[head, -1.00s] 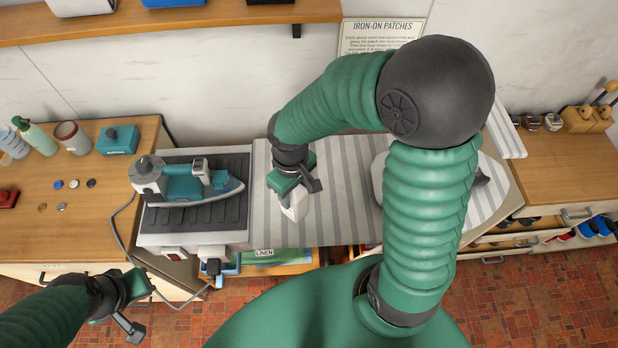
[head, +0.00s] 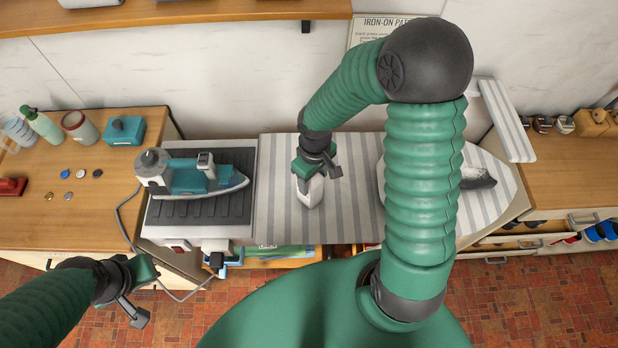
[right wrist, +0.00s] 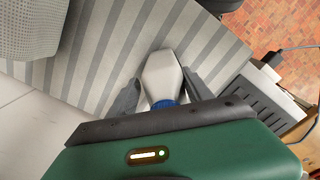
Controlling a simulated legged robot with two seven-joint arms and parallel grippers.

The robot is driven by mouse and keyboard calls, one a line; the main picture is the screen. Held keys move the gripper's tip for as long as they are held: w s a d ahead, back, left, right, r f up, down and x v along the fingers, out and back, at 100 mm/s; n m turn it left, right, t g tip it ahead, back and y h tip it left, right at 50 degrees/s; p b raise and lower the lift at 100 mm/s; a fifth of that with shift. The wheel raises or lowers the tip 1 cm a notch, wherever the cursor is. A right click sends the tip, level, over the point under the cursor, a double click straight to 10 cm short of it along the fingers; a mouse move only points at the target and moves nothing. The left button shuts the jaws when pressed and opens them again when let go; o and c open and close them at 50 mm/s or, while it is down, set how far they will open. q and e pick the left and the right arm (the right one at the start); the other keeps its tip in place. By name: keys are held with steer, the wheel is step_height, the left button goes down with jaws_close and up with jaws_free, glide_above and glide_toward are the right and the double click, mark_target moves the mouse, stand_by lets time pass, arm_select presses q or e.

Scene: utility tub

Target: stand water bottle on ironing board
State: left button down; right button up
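The water bottle (head: 309,192) is pale with a blue neck, which shows in the right wrist view (right wrist: 161,78). My right gripper (head: 315,172) has its fingers on both sides of the bottle near the neck and holds it from above. The bottle looks roughly upright over the left part of the striped ironing board (head: 350,215). I cannot tell whether its base touches the board. My left gripper (head: 143,293) is open and empty at the lower left, in front of the left counter.
A teal iron (head: 195,177) sits on a dark ribbed rest left of the bottle, its cord hanging down. A grey-white cloth item lies on the board's right part, partly hidden by my right arm. A green spray bottle (head: 42,125) and teal box (head: 122,130) stand on the left counter.

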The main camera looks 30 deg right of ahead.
steer(key=shift+o, duration=0.8)
steer(key=shift+s+d+f, duration=0.15)
steer(key=shift+d, duration=0.8)
steer(key=shift+a, duration=0.8)
steer(key=shift+w+a+r, duration=0.1)
steer(key=shift+w+r, duration=0.1)
steer(key=shift+r, duration=0.05)
steer(key=r, duration=0.7)
steer(key=d+r, duration=0.1)
steer(key=r, duration=0.3)
steer(key=shift+s+r+p, duration=0.1)
steer(key=shift+r+p, duration=0.2)
steer(key=shift+p, duration=0.05)
steer(key=shift+a+r, duration=0.3)
arm_select(q)
steer(key=shift+d+r, duration=0.45)
steer(key=shift+r, duration=0.05)
steer(key=shift+d, duration=0.1)
